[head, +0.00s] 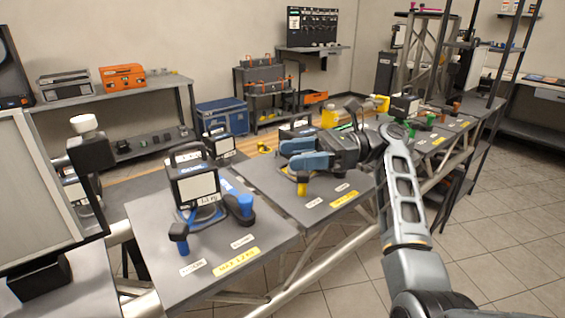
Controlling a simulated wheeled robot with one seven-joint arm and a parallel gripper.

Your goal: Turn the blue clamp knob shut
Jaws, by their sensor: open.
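On the near grey panel (165,270) stand two blue-and-black fittings that could be the clamp knob. One is a short upright blue knob (182,246) at the left, with a dark cap. The other is a larger blue piece (246,203) at the right, beside the boxed device (198,187). I cannot tell which one is the clamp knob, or how far either is turned. My gripper (284,156) points left above the neighbouring panel, its blue fingers apart with nothing seen between them. It is apart from both blue fittings, to their right and farther back.
A yellow knob (303,188) stands just below my gripper. A similar device (219,146) stands behind the near one. A dark post with a white top (84,124) rises at the left. Farther panels at the right carry green and orange knobs.

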